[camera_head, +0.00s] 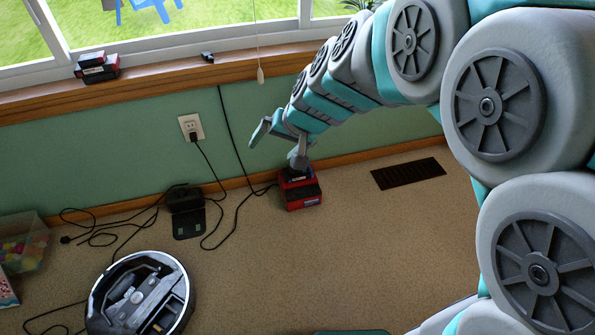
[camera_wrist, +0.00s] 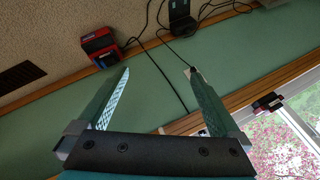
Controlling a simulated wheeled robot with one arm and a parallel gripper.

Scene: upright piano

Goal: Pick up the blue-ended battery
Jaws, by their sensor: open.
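A red and black battery block (camera_head: 300,195) sits on the carpet by the wall, with a small blue patch at its top edge and a blue and white label low on its front. It also shows at the upper left of the wrist view (camera_wrist: 98,45), with blue along its edge. Another black and red block (camera_head: 97,67) lies on the windowsill; whether it has a blue end is not clear. It also shows in the wrist view (camera_wrist: 267,102). My gripper (camera_head: 279,142) is open and empty; in the head view one finger overlaps the top of the floor block. Its fingers (camera_wrist: 158,72) spread over the wall.
An open robot vacuum (camera_head: 140,295) is at lower left, with a black dock (camera_head: 187,212) and loose cables behind it. A wall outlet (camera_head: 192,127), a hanging blind cord (camera_head: 260,74) and a dark floor vent (camera_head: 408,173) are nearby. Carpet right of the vacuum is clear.

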